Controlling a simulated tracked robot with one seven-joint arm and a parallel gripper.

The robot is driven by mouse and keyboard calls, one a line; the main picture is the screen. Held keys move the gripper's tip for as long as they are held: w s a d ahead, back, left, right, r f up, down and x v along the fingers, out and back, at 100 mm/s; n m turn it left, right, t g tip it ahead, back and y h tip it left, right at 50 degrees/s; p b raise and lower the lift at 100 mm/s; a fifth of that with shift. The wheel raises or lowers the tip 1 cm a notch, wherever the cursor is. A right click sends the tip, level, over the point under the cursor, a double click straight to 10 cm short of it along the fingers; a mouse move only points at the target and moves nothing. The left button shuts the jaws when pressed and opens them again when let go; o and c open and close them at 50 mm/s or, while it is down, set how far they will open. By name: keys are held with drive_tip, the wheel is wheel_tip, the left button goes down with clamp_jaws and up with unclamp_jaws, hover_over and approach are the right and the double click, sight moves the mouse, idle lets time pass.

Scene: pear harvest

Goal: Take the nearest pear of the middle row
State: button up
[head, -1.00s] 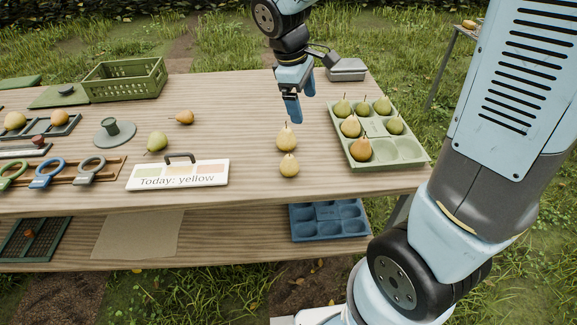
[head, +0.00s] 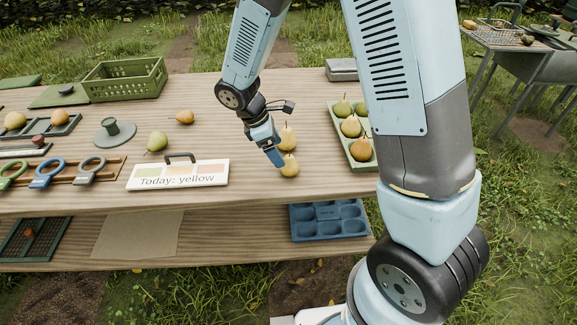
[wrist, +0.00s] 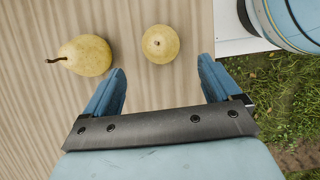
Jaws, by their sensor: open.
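Two yellow pears stand in a line on the table. The nearer pear (head: 289,166) is closer to the front edge, and the farther pear (head: 287,138) is just behind it. My gripper (head: 275,156) is open and empty, low over the table at the left of the nearer pear. In the wrist view, the nearer pear (wrist: 160,44) shows ahead of the gap between my open fingertips (wrist: 161,70), apart from both fingers. The farther pear (wrist: 84,55) lies to the left, outside the left finger, its stem pointing left.
A green tray (head: 371,167) with pears stands at the right, partly hidden by my arm. A green crate (head: 124,80) is at the back left. A blue tray (head: 328,236) sits below.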

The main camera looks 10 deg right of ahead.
sight(290, 165)
drive_tip(key=shift+x, duration=4.05)
drive_tip(key=shift+d, duration=0.1)
drive_tip(key=shift+c, duration=0.2)
drive_tip(key=c, duration=1.1)
